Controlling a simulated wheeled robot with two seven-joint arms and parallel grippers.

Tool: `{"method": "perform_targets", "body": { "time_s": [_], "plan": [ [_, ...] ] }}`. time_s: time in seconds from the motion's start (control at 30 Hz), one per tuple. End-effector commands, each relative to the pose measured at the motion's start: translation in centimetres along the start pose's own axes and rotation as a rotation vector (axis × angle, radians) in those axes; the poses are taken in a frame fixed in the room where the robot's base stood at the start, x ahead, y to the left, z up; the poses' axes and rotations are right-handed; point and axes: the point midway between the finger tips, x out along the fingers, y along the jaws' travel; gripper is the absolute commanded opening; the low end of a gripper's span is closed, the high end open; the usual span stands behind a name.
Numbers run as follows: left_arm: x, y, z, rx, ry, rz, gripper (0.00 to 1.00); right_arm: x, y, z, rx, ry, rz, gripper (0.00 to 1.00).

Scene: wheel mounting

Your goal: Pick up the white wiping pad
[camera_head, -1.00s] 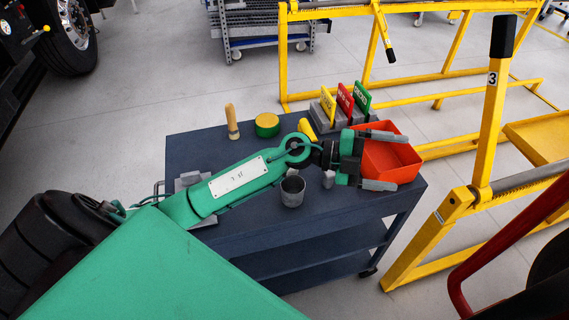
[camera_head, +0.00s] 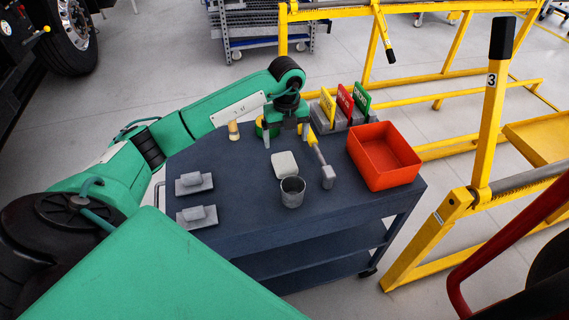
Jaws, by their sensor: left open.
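The white wiping pad (camera_head: 284,163) lies flat on the dark blue cart top (camera_head: 240,185), just behind a grey metal cup (camera_head: 292,191). My left gripper (camera_head: 286,142) is open and points down, behind and above the pad. Its two fingers are spread apart with nothing visible between them. The pad is in plain view. My right gripper does not show.
A red bin (camera_head: 383,156) stands at the cart's right. A yellow-and-grey tool (camera_head: 321,160) lies beside the pad. A green-and-yellow tin (camera_head: 262,128) and a wooden-handled brush (camera_head: 234,130) are behind. Colored cards (camera_head: 345,102) stand at the back; two grey blocks (camera_head: 194,183) lie left.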

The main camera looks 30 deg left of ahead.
Motion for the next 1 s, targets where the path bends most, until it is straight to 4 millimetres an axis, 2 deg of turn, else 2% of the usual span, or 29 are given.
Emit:
{"method": "perform_targets", "body": {
  "time_s": [0.1,0.2,0.47,0.7,0.83,1.0],
  "plan": [
    [2.5,0.0,-0.1,0.0,0.005,0.002,0.89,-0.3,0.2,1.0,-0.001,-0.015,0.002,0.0],
    [4.0,0.0,-0.1,0.001,0.003,0.0,0.89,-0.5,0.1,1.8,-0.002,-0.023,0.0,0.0],
    [6.0,0.0,-0.1,0.002,0.003,-0.002,0.89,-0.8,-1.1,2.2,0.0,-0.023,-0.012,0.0],
    [9.5,0.3,0.1,0.002,0.004,-0.002,0.89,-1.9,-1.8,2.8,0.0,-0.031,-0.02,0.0],
    [10.6,0.3,0.1,0.003,0.003,-0.003,0.89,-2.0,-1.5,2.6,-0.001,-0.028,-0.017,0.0],
    [10.7,0.3,0.1,0.004,0.002,-0.004,0.89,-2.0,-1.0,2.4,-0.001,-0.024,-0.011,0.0]
  ]
}}
